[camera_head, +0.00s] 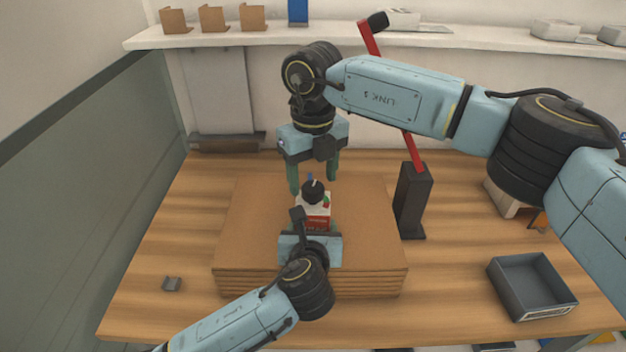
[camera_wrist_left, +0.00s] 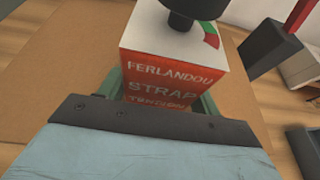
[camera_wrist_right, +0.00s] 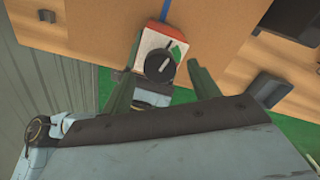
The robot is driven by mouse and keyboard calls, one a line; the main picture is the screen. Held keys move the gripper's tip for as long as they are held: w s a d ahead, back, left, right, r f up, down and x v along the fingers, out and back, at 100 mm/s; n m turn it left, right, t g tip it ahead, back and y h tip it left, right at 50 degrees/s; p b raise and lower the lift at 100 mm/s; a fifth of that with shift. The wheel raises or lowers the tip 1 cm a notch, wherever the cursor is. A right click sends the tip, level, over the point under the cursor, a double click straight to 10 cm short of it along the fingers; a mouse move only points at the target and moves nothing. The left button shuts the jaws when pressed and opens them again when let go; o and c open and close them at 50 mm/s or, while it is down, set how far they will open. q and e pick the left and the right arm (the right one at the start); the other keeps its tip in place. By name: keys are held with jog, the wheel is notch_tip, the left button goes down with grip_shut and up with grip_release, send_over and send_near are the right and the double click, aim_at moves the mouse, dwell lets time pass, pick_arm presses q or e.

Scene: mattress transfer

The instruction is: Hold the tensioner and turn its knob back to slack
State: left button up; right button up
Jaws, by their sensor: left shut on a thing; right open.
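The tensioner (camera_head: 316,223) is a red and white box with lettering, standing on the brown stacked slab. Its black knob (camera_head: 313,191) is on top. My left gripper (camera_head: 312,232) is shut on the box from the near side; its green fingers flank the box in the left wrist view (camera_wrist_left: 160,88). My right gripper (camera_head: 313,184) is open, pointing down at the knob. In the right wrist view the knob (camera_wrist_right: 160,65) appears between its fingertips, with a pale line toward the upper right, near a green patch. Whether the fingers touch the knob, I cannot tell.
The brown slab (camera_head: 250,215) lies on a wooden table (camera_head: 160,245). A dark post (camera_head: 411,200) with a red arm stands close on the right. A grey tray (camera_head: 533,285) is at the front right, a small grey piece (camera_head: 172,284) at the front left.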

pick_arm(q)
jog(key=shift+r, duration=0.15)
pick_arm(e)
jog(key=shift+f, duration=0.8)
jog(key=shift+c, duration=0.4)
jog(key=c, duration=0.9)
